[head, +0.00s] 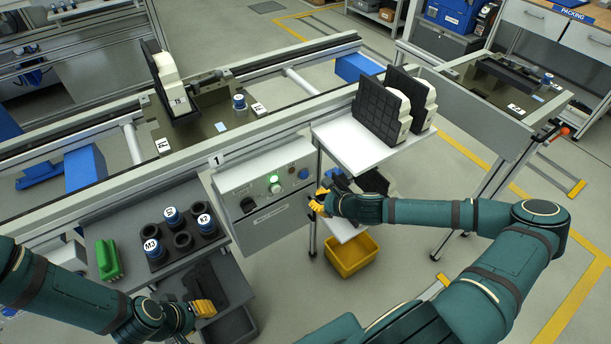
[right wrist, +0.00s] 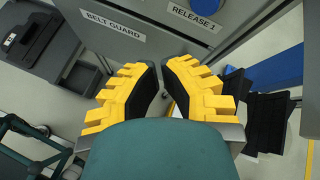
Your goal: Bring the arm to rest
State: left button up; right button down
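My right gripper (head: 318,201) is in front of the grey control panel (head: 283,222) below the conveyor rail in the head view. In the right wrist view its yellow fingers (right wrist: 160,66) lean toward each other with a narrow gap and nothing between them. Labels reading BELT GUARD (right wrist: 113,24) and RELEASE 1 (right wrist: 191,15) show in the wrist view. I cannot tell whether the fingers touch the panel. My left gripper (head: 207,300) hangs low at the lower left, its finger gap unclear.
A white shelf (head: 340,143) with black-faced parts stands above my right gripper. A yellow bin (head: 353,257) is on the floor below. A black holder (head: 178,262) with several blue-capped pieces and a green block (head: 108,260) lie near my left arm.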

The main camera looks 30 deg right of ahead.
dwell(0.3)
jog(key=s+a+f+n+g+y, duration=0.25)
jog(key=a+n, duration=0.35)
jog(key=a, duration=0.3)
jog(key=s+a+f+n+g+y, duration=0.1)
jog(key=s+a+n+g, duration=0.15)
jog(key=a+n, duration=0.45)
jog(key=s+a+r+n+g+h, duration=0.1)
jog(key=s+a+n+g+h, duration=0.2)
jog(key=s+n, duration=0.7)
jog(key=shift+s+a+r+n+g, duration=0.35)
jog(key=shift+a+n, duration=0.7)
jog(key=shift+n, duration=0.65)
jog(key=shift+w+a, duration=0.1)
jog(key=shift+w, duration=0.05)
